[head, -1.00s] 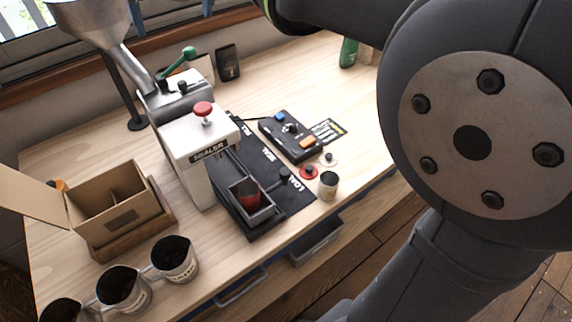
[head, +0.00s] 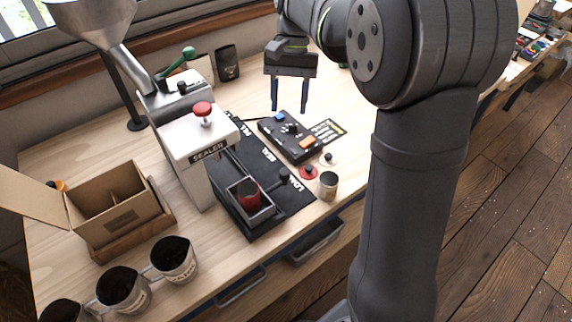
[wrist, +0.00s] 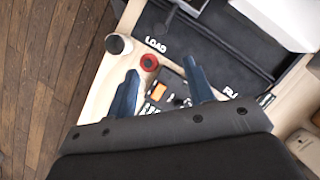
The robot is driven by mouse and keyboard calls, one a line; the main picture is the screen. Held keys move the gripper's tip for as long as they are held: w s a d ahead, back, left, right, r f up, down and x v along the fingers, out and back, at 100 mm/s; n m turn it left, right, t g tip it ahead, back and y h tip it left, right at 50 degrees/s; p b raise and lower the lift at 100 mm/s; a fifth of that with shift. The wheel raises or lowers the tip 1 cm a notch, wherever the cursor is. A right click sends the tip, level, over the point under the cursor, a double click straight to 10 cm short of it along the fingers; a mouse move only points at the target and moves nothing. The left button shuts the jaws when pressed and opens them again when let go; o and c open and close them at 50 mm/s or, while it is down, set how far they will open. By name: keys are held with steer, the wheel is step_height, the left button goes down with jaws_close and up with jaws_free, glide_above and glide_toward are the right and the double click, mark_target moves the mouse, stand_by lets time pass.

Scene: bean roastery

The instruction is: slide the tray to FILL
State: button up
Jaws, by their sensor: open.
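The tray (head: 262,214) is a small dark open box on the black track (head: 293,196), near the end marked LOAD, with a red bag (head: 248,195) standing in it. A dark knob (head: 284,175) sticks up beside the tray. The FILL end of the track is at the back, partly behind the white sealer (head: 197,139). My gripper (head: 289,106) is open and empty, fingers down, above and behind the control box, apart from the tray. In the wrist view, its blue fingers (wrist: 166,92) are spread, and the track shows beyond them.
A control box (head: 290,138) with blue and orange buttons stands right of the track. A small cup (head: 328,185) and a red disc (head: 308,172) sit near the front edge. A cardboard box (head: 121,218) and several dark-filled cups (head: 174,260) are at left.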

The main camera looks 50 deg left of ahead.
mark_target(284, 170)
steer(key=x, duration=1.7)
steer(key=shift+c, duration=0.2)
jaws_close()
